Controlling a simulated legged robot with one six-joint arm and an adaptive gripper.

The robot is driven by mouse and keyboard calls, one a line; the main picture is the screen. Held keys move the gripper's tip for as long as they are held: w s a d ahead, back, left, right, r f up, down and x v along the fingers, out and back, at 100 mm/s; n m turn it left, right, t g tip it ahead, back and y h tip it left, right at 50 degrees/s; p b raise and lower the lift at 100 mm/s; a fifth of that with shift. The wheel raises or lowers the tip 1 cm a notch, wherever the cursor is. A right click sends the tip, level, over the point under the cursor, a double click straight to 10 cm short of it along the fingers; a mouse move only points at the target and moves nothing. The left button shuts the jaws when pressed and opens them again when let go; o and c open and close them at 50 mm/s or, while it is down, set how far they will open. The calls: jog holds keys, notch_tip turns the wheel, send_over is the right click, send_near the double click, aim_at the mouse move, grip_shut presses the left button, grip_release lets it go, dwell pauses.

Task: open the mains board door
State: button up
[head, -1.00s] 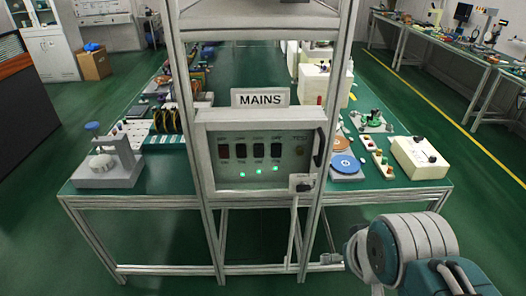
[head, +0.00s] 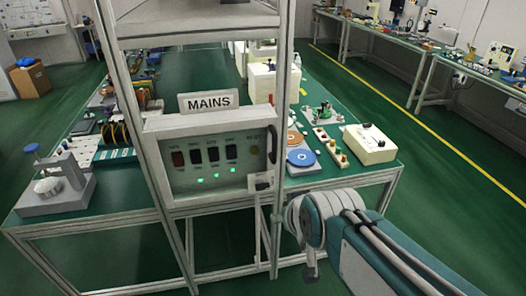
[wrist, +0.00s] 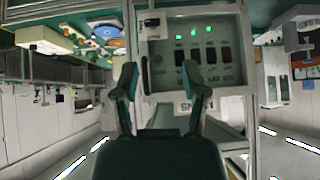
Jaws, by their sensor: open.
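The mains board (head: 215,155) is a pale box on the metal frame, under a MAINS sign (head: 208,102). Its door appears shut, with dark switches and three green lamps showing in its face. A black upright handle (head: 272,143) is on the door's right side. A small pale latch block (head: 261,182) sits at the lower right corner. The wrist view shows the board (wrist: 198,58) upside down. My gripper (wrist: 163,76) is open and empty there, its fingers apart in front of the board.
The board's frame post (head: 283,90) stands close to the handle. A green bench (head: 350,170) behind holds a blue disc (head: 300,158), a pale box (head: 368,144) and a grey press (head: 55,190). Green floor is open at the right.

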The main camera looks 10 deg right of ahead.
jog(key=w+f+t, duration=0.2)
jog(key=w+t, duration=0.2)
jog(key=w, duration=0.6)
jog(key=m+t+h, duration=0.2)
jog(key=t+h, duration=0.2)
jog(key=t, duration=0.1)
send_near(275, 150)
jog(key=w, duration=0.3)
jog(key=w+d, duration=0.1)
jog(key=w, duration=0.3)
jog(key=w+d, duration=0.1)
jog(key=w, duration=0.2)
jog(key=shift+w, duration=0.3)
jog(key=shift+c, duration=0.4)
